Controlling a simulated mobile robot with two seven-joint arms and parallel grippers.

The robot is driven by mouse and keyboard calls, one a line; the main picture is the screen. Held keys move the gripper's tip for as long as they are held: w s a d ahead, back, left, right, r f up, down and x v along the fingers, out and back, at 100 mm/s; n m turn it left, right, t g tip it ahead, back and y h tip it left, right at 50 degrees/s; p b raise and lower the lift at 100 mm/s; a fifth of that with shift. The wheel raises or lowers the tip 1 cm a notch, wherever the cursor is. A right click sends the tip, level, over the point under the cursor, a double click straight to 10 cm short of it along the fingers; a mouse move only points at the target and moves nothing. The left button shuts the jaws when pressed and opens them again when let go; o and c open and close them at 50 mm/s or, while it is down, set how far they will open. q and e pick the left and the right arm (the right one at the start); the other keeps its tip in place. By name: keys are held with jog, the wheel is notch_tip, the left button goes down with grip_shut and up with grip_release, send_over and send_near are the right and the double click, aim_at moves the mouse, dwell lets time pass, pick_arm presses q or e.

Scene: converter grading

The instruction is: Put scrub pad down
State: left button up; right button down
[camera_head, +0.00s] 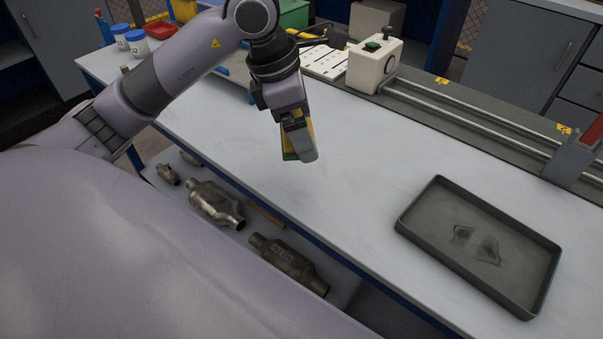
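A scrub pad (290,145), yellow with a green layer, is held in my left gripper (301,147). The gripper points down over the white workbench (370,170), near its front edge. The grey finger on the near side covers much of the pad; yellow shows at its edges and green at the lower left. I cannot tell whether the pad touches the bench top. My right gripper is not in view.
A dark grey tray (405,222) with dark stains lies at the right of the bench. Behind stand a white device (366,70) and a rail (470,115). Metal converters (215,204) lie on the shelf below. The bench between gripper and tray is clear.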

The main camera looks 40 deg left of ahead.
aim_at(283, 133)
pick_arm(q)
notch_tip(283, 133, down, 11)
jog(key=shift+r+b, duration=0.2)
jog(key=shift+b, duration=0.2)
jog(key=shift+f, duration=0.25)
jog(key=o, duration=0.7)
jog(key=shift+r, duration=0.1)
jog(key=shift+o, duration=0.2)
jog(key=shift+r, duration=0.3)
jog(key=v, duration=1.1)
jog(key=shift+s+a+r+p, duration=0.1)
jog(key=shift+s+r+p, duration=0.05)
jog(key=shift+r+p, duration=0.15)
